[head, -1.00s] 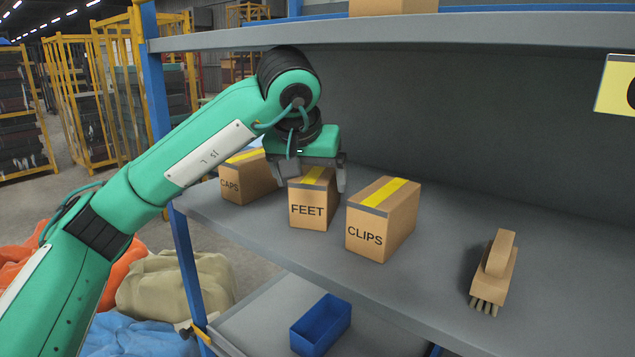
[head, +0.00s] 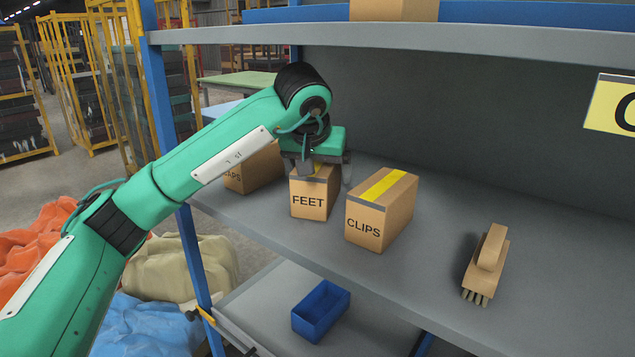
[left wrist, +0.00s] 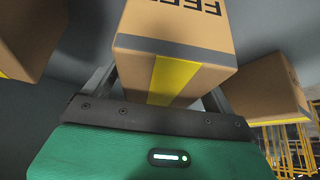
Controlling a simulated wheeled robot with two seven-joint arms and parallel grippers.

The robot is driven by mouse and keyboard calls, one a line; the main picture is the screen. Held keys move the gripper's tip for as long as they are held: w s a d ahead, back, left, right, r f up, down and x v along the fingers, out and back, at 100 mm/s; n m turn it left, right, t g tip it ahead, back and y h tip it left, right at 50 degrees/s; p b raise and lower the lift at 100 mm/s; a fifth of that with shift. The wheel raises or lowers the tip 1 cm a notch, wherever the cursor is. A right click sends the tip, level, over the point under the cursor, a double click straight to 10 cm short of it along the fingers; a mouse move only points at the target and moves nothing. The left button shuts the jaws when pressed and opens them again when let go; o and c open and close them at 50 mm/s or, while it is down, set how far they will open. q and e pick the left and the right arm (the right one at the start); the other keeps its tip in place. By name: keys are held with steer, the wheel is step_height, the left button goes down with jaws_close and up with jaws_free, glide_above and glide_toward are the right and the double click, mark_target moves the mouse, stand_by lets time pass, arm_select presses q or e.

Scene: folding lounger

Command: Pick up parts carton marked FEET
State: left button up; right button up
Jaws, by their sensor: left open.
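The carton marked FEET (head: 309,198) stands upright on the grey shelf, between the carton marked CAPS (head: 254,170) and the carton marked CLIPS (head: 382,212). My left gripper (head: 326,176) is over the top of the FEET carton, pointing down, jaws open. In the left wrist view, the FEET carton (left wrist: 180,45) with its yellow tape lies between the two spread fingers (left wrist: 160,90). I cannot tell whether the fingers touch its sides. The gripper hides part of the carton's top. My right gripper is not in view.
A wooden brush (head: 487,265) lies on the shelf (head: 430,290) at the right, with free room around it. A blue bin (head: 321,311) sits on the lower shelf. The upper shelf (head: 480,36) and a blue post (head: 171,120) bound the space.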

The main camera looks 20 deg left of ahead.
arm_select(q)
steer(key=shift+f, duration=0.25)
stand_by(0.4)
steer(key=c, duration=1.3)
